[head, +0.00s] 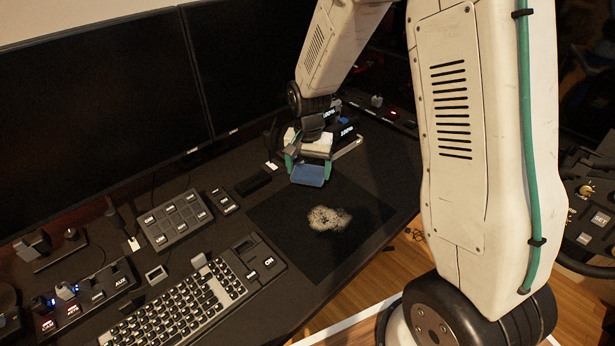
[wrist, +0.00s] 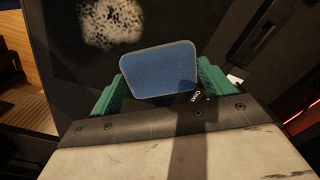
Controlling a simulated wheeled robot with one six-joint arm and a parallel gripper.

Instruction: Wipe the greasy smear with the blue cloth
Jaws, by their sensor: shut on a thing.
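The blue cloth (head: 308,174) is a small folded pad held between the green fingertips of my gripper (head: 307,170). In the wrist view the cloth (wrist: 160,69) sits between the two green fingers of my gripper (wrist: 160,82), one at each side. The greasy smear (head: 328,218) is a pale, speckled patch on the dark mat. It lies nearer than the cloth and slightly right of it in the head view. In the wrist view the smear (wrist: 111,23) shows at the top left, apart from the cloth. The cloth's underside is hidden.
The dark mat (head: 280,240) lies on the black desk. A keyboard (head: 185,305) and button boxes (head: 173,219) stand to its left. Two large monitors (head: 95,110) rise behind. The desk's front edge is to the right, with wood floor (head: 385,277) below.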

